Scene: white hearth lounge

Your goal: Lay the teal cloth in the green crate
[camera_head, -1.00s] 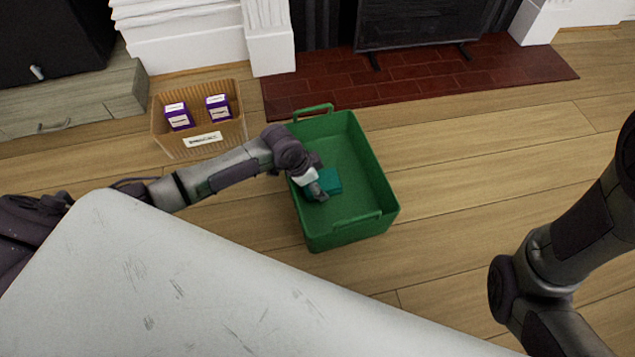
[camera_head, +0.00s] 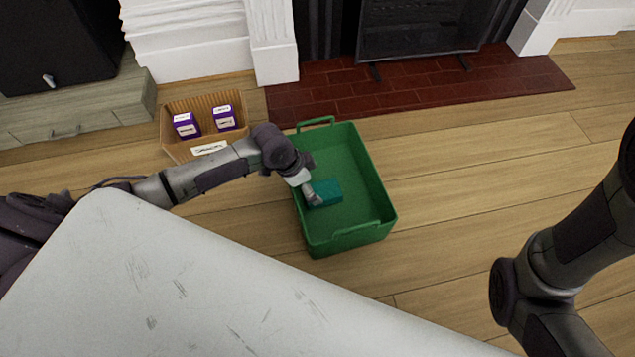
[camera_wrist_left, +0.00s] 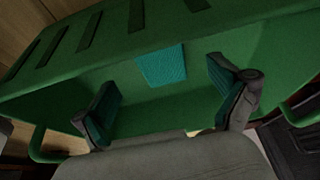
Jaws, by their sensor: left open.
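The teal cloth (camera_head: 326,192) is a small folded block lying on the floor of the green crate (camera_head: 345,225), near its left wall. In the left wrist view the cloth (camera_wrist_left: 163,65) lies beyond the fingertips, apart from them. My left gripper (camera_head: 313,198) reaches over the crate's left wall and is at the cloth's left side in the head view. In the left wrist view my left gripper (camera_wrist_left: 170,95) is open with nothing between its fingers. My right arm stands at the right edge of the head view; its gripper is out of view.
A tan basket (camera_head: 172,143) with two purple boxes (camera_head: 186,125) stands on the floor left of the crate. A red brick hearth (camera_head: 420,87) lies behind. A white tabletop (camera_head: 190,290) fills the lower left. The wooden floor right of the crate is clear.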

